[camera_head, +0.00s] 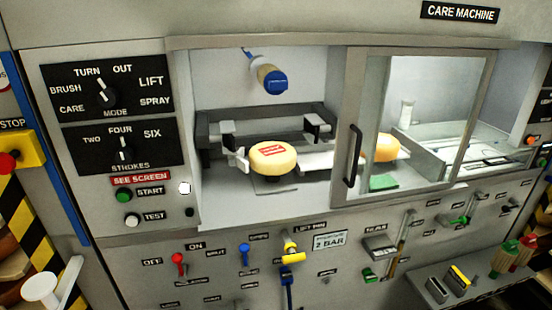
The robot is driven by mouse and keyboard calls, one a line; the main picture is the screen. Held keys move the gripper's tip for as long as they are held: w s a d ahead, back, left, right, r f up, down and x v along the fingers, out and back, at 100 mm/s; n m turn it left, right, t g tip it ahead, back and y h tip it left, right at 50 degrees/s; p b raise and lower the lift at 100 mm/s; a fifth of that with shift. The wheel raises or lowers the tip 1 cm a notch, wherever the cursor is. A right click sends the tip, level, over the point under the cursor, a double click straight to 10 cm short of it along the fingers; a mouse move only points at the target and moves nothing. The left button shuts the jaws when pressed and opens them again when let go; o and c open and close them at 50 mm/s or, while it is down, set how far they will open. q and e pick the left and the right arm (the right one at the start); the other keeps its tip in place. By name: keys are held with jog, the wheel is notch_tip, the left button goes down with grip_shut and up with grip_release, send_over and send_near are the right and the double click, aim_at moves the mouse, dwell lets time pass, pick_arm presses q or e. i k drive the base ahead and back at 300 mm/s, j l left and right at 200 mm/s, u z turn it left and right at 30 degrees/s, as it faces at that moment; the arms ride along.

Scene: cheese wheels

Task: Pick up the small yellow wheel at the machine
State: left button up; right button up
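A small yellow wheel (274,159) with a red label on its top lies in the open bay of the care machine. It rests on a support between grey-and-white holder parts (237,158). A second, more orange wheel (387,148) is partly visible behind the sliding glass door on the right; the door frame covers part of it. Neither of my grippers is in this view.
A blue-tipped nozzle (270,79) hangs above the wheel. The glass door (430,120) with a black handle (353,156) closes the right bay. Knobs, buttons and levers cover the panels. A shelf (470,285) with blocks juts out at lower right.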

aim_at(267, 158)
jog(key=u, duration=1.6)
jog(key=z, duration=0.95)
jog(key=i+j+u, duration=0.35)
jog(key=i+l, duration=0.3)
jog(key=l, duration=0.15)
